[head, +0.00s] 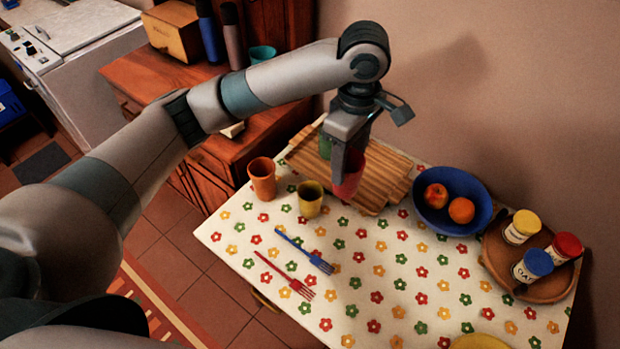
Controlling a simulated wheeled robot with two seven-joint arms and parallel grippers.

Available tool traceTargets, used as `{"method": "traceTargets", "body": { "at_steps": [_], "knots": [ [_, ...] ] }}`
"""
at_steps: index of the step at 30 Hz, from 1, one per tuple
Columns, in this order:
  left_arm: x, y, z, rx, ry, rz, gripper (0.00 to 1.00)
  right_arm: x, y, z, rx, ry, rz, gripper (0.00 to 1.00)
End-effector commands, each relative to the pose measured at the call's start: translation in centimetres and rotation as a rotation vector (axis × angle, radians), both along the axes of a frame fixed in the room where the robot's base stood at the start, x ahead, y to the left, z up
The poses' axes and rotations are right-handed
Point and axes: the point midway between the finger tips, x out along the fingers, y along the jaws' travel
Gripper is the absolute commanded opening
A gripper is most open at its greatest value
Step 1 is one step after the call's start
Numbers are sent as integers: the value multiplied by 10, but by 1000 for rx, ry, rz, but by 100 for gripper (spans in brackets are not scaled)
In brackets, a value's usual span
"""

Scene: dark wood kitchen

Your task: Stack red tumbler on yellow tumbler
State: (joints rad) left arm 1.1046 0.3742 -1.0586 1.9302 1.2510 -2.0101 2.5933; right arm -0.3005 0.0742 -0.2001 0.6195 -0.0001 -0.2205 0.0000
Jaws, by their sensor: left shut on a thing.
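My left gripper (345,160) points down over the wooden board and is shut on a red tumbler (349,178), whose upper part is partly hidden by the fingers. The yellow tumbler (310,200) stands upright on the flowered tablecloth, to the left of and nearer than the red one. The two tumblers are apart. I cannot tell how high the red tumbler is above the board. My right gripper is not in view.
An orange tumbler (262,180) stands left of the yellow one. A slatted wooden board (380,180) lies behind, with a green tumbler (325,147) partly hidden. A blue fruit bowl (470,222), a brown tray (497,268) with jars and two forks (285,275) are on the table.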

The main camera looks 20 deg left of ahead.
Motion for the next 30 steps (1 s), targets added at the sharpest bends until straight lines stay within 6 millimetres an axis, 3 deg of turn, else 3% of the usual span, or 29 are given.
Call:
{"method": "traceTargets", "body": {
  "at_steps": [15, 30],
  "knots": [
    [34, 83, -52, 3, 2, 5, 17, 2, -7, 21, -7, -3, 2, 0],
    [38, 92, -60, 0, 0, 1, 17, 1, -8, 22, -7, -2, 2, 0]
  ]
}}
